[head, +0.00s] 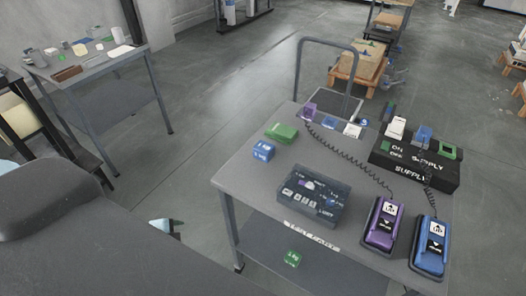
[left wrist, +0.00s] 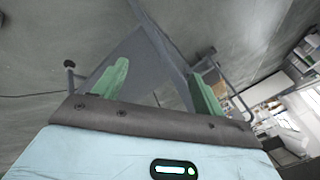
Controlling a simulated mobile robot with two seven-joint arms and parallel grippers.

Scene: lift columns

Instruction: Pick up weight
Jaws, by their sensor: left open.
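Several small blocks that could be weights are on the grey cart (head: 240,180) in the head view. A green block (head: 281,132) and a blue block with white marks (head: 263,150) lie near its left edge. Another green block (head: 292,258) is on the lower shelf. I cannot tell which one is the weight. My left gripper (head: 174,226) shows small, left of the cart and apart from it. In the left wrist view its green fingers (left wrist: 163,68) are spread with nothing between them. My right gripper is not in view.
The cart top also holds a dark case (head: 314,196), a black supply box (head: 413,164), a purple device (head: 383,224) and a blue device (head: 430,246) with coiled cords. A cluttered table (head: 85,66) stands at upper left. Open floor (head: 215,100) lies between.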

